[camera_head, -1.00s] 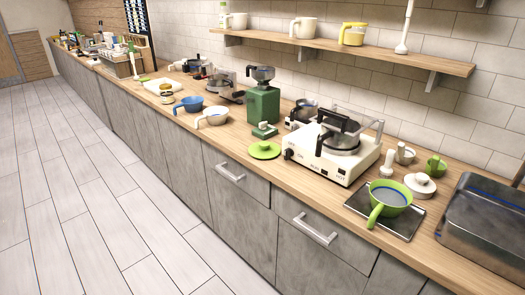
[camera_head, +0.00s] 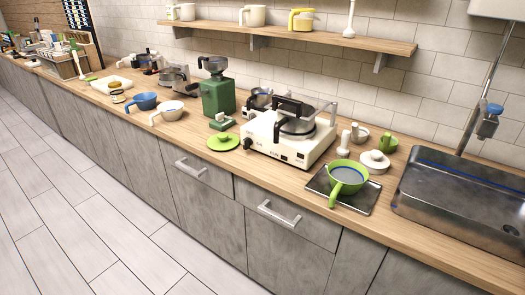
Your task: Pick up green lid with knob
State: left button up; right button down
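The green lid with knob (camera_head: 223,142) lies flat on the wooden counter (camera_head: 180,133), near its front edge. It is a round, bright green disc with a small knob on top. It sits in front of the dark green coffee grinder (camera_head: 218,95) and left of the white appliance (camera_head: 290,135). Neither of my grippers shows in the head view.
A green-handled pan (camera_head: 347,177) rests on a dark plate (camera_head: 357,206), right of the white appliance. A metal sink (camera_head: 440,205) is at the right. The floor (camera_head: 70,220) in front is clear.

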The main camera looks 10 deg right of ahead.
aim_at(221, 142)
jog(key=z, duration=0.6)
jog(key=i+j+z, duration=0.2)
jog(key=j+z, duration=0.15)
jog(key=i+j+z, duration=0.1)
jog(key=j+z, duration=0.2)
jog(key=j, duration=0.15)
jog(key=i+j+z, duration=0.1)
jog(key=j+z, duration=0.55)
jog(key=j, duration=0.2)
